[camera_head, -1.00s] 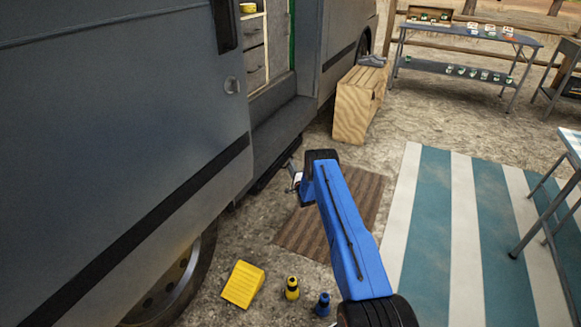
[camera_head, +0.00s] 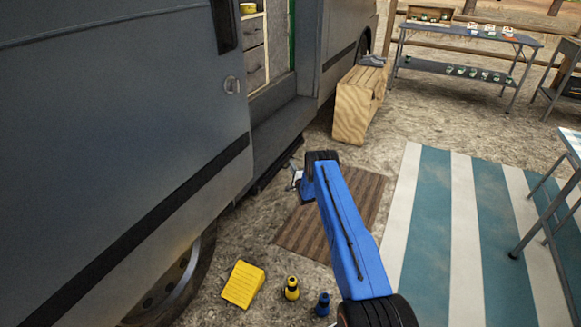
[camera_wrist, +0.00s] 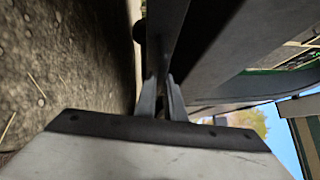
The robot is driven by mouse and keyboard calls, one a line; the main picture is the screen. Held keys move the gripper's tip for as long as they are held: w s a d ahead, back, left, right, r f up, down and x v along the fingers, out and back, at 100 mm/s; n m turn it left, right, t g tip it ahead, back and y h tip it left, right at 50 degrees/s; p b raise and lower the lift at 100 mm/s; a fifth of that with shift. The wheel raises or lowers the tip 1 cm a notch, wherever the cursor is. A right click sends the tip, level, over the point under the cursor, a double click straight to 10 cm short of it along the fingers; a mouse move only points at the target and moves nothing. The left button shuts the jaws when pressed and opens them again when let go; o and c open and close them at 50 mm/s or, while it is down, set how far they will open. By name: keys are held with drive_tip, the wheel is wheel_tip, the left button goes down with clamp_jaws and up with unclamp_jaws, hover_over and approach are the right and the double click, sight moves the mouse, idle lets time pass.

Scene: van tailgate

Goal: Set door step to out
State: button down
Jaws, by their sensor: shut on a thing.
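The door step (camera_head: 268,177) shows as a thin dark strip low under the van's side doorway, close above the ground. My gripper (camera_head: 293,179) is small and partly hidden behind my blue arm, at the outer edge of the step. In the wrist view, the two fingers (camera_wrist: 161,98) are shut on a dark edge of the door step (camera_wrist: 168,40). The exact contact is dark and hard to make out. How far the step stands out from under the van is hard to judge.
The van's body (camera_head: 120,130) and doorway sill (camera_head: 283,128) stand beside my arm. A wooden crate (camera_head: 352,112) stands past the doorway. A brown mat (camera_head: 300,228) lies below my arm. A yellow wheel chock (camera_head: 243,285) and two small bottles (camera_head: 291,289) are on the ground nearby.

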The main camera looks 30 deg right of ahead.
drive_tip(key=s+d, duration=1.1)
drive_tip(key=s, duration=0.3)
drive_tip(key=shift+s+d, duration=0.25)
drive_tip(key=shift+s, duration=0.15)
drive_tip(key=shift+f, duration=0.1)
drive_tip(key=c, duration=1.8)
unclamp_jaws()
drive_tip(key=shift+s+d, duration=0.1)
drive_tip(key=shift+d, duration=0.05)
drive_tip(key=shift+c, duration=0.2)
drive_tip(key=s+a+f, duration=0.2)
drive_tip(key=s, duration=1.5)
drive_tip(key=shift+a, duration=0.2)
drive_tip(key=shift+f, duration=0.1)
